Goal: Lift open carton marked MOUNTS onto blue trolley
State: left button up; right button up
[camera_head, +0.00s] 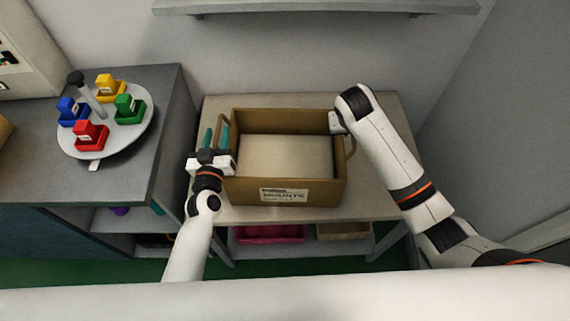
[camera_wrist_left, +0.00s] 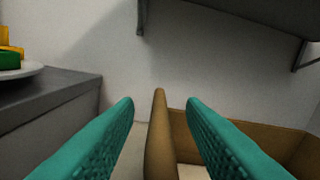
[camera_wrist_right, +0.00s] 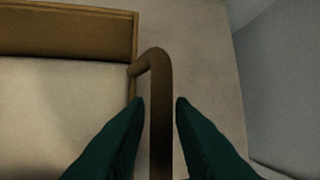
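The open brown carton (camera_head: 231,192) marked MOUNTS stands upright on a beige table and looks empty inside. It has a handle loop on its left and right sides. My left gripper (camera_head: 210,140) is open at the left handle; in the left wrist view the handle (camera_wrist_left: 160,135) stands between the fingertips with gaps both sides. My right gripper (camera_wrist_right: 161,100) is at the right handle (camera_wrist_right: 161,75), its fingers partly open on either side with narrow gaps. In the head view my right arm hides those fingers. I see no blue trolley.
A grey counter (camera_head: 30,185) at left bears a round turntable (camera_head: 148,125) with red, blue, green and yellow bins. A wall shelf (camera_head: 320,6) hangs above the table (camera_head: 385,205). A magenta bin (camera_head: 270,235) and a tan bin sit below the table. A grey wall is close at right.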

pick_arm(q)
jog(key=shift+w+d, duration=0.1)
jog(key=shift+w, duration=0.55)
pick_arm(e)
jog(key=shift+w+d+f, duration=0.15)
jog(key=shift+w+f, duration=0.1)
jog(key=shift+f, duration=0.35)
pick_arm(q)
jog(key=shift+c, duration=0.4)
pick_arm(e)
jog(key=shift+c, duration=0.4)
pick_arm(q)
jog(key=shift+c, duration=1.4)
pick_arm(e)
jog(key=shift+c, duration=1.4)
pick_arm(q)
grip_shut()
pick_arm(e)
grip_shut()
pick_arm(q)
jog(key=shift+w+r, duration=0.1)
jog(key=shift+r, duration=0.1)
pick_arm(e)
jog(key=shift+w+r, duration=0.15)
jog(key=shift+r, duration=0.05)
